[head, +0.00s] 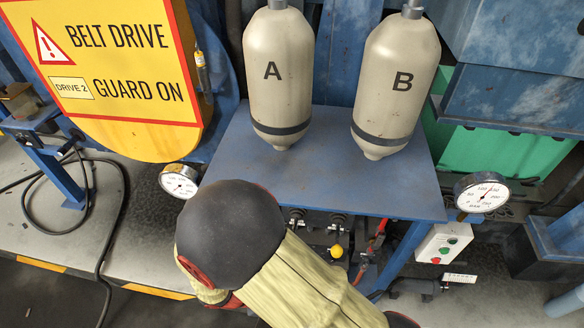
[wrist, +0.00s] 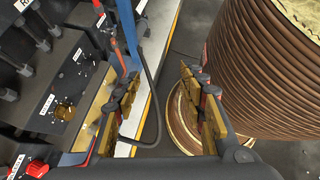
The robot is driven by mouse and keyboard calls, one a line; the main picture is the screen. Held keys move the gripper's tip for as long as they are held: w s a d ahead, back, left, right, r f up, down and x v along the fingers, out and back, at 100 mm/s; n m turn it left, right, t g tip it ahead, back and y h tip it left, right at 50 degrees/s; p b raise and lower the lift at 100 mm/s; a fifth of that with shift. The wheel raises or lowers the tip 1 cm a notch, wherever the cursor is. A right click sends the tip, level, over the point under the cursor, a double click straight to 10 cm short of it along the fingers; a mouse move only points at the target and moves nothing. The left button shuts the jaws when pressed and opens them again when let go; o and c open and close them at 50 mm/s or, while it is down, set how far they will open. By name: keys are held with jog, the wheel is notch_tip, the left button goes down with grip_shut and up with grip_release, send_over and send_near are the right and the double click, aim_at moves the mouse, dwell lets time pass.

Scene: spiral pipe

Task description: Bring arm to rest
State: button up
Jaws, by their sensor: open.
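My arm (head: 310,285) shows in the lower middle of the head view, bent, with a dark rounded joint and a khaki sleeve. It is in front of the blue bench's lower part. My gripper (wrist: 157,78) shows in the wrist view, open, with nothing between its two fingers. It does not show in the head view. The fingers appear between a dark panel on the left and a large brown ribbed coil (wrist: 262,75) on the right. I cannot tell how far the right finger is from the coil.
Two beige tanks, A (head: 277,85) and B (head: 395,85), stand at the blue bench (head: 330,170). Gauges hang at its left (head: 179,181) and right (head: 481,193). A yellow belt guard (head: 120,60) is at upper left. A black cable (head: 122,215) loops on the floor. A dark panel (wrist: 45,85) has knobs.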

jog(key=d+r+m+t+y+p, duration=0.1)
jog(key=d+r+m+y, duration=0.2)
jog(key=r, duration=0.9)
jog(key=d+r+m+t+y+p, duration=0.1)
jog(key=d+r+m+t+y, duration=0.1)
jog(key=d+r+m+y, duration=0.2)
jog(key=d+r+m+t+y+p, duration=0.1)
jog(key=d+r+m+y, duration=0.2)
jog(key=d+r+m, duration=0.6)
notch_tip(320, 180, up, 12)
jog(key=m, duration=0.4)
jog(key=shift+w, duration=0.15)
